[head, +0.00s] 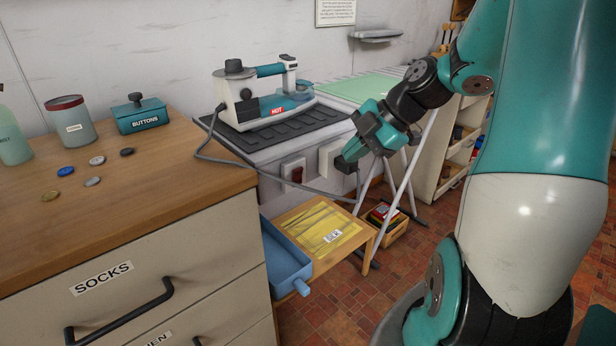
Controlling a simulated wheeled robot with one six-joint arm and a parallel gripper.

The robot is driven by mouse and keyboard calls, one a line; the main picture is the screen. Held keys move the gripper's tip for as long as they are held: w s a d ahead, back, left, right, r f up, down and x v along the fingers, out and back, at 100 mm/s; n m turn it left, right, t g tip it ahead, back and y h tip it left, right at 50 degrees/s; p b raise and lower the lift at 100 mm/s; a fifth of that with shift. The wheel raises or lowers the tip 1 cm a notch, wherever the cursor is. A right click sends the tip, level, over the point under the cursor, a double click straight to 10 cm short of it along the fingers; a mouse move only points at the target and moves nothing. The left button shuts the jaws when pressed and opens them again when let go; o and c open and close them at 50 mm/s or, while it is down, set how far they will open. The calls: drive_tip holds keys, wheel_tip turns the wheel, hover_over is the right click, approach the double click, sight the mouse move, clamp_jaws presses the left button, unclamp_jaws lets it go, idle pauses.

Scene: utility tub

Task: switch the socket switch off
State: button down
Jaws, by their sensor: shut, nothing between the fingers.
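The red rocker switch (297,174) sits on a pale plate (287,170) on the grey side of the ironing stand, left of my gripper. I cannot tell its rocker position. A second pale plate (327,156), seemingly the socket, is just right of it and partly hidden by my gripper. My gripper (346,163) is shut and empty, pointing left and down in front of this second plate. It is to the right of the red switch and apart from it. Whether it touches the second plate cannot be told.
An iron (270,98) with a red HOT label stands on the black ribbed mat (290,132). Its grey cord (235,163) loops below the switch. A wooden dresser (190,170) stands left; a blue tray (283,262) and low wooden stool (350,245) are below.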

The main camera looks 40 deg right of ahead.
approach(295, 182)
drive_tip(key=shift+b+x, duration=0.4)
drive_tip(key=shift+x, duration=2.45)
drive_tip(key=shift+s, duration=0.2)
drive_tip(key=shift+w+a+r+p, duration=0.1)
drive_tip(key=shift+w+r+p, duration=0.2)
drive_tip(key=shift+p, duration=0.35)
drive_tip(key=shift+f+g, duration=0.25)
drive_tip(key=shift+g, duration=0.05)
